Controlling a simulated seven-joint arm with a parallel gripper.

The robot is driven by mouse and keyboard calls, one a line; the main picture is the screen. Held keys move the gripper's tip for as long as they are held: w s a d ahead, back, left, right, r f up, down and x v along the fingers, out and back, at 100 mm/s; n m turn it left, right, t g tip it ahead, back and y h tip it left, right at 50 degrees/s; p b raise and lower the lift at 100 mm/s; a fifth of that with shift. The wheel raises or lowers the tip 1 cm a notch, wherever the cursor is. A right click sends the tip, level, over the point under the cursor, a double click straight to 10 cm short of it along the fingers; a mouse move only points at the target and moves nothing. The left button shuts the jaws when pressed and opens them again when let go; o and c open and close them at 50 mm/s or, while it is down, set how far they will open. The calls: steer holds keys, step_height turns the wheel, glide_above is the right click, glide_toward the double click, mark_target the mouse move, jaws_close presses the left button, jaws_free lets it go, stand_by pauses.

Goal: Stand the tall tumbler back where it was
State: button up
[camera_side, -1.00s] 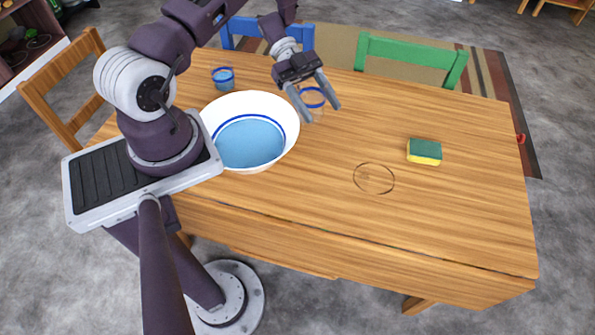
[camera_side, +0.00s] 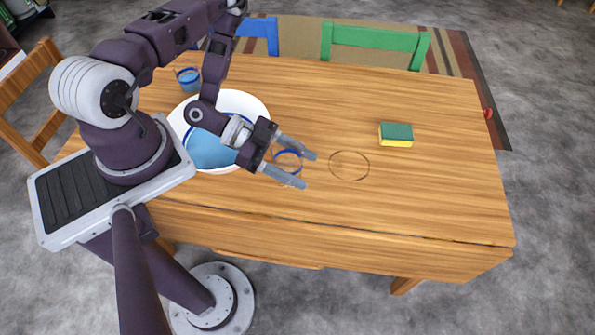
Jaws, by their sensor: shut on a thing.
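My gripper (camera_side: 306,169) is shut on a clear tumbler (camera_side: 288,154) with a blue rim. The tumbler sits between the two fingers, just right of the basin, and looks roughly upright. The fingers hide part of it, and I cannot tell whether its base touches the table. A thin dark ring mark (camera_side: 349,166) lies on the wooden table (camera_side: 420,200), a little to the right of my fingertips. The ring is empty.
A white basin (camera_side: 258,103) with blue water stands left of the tumbler, partly under my arm. A blue-banded cup (camera_side: 188,80) stands behind it. A green and yellow sponge (camera_side: 396,134) lies right of the ring. The table's front right is clear.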

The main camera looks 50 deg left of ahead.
steer(key=shift+f, duration=1.1)
steer(key=o, duration=1.7)
steer(key=shift+f, duration=0.1)
steer(key=shift+o, duration=0.2)
steer(key=shift+s+a+r, duration=0.1)
steer(key=shift+a+r, duration=0.1)
steer(key=v, duration=1.1)
steer(key=shift+s+a, duration=0.2)
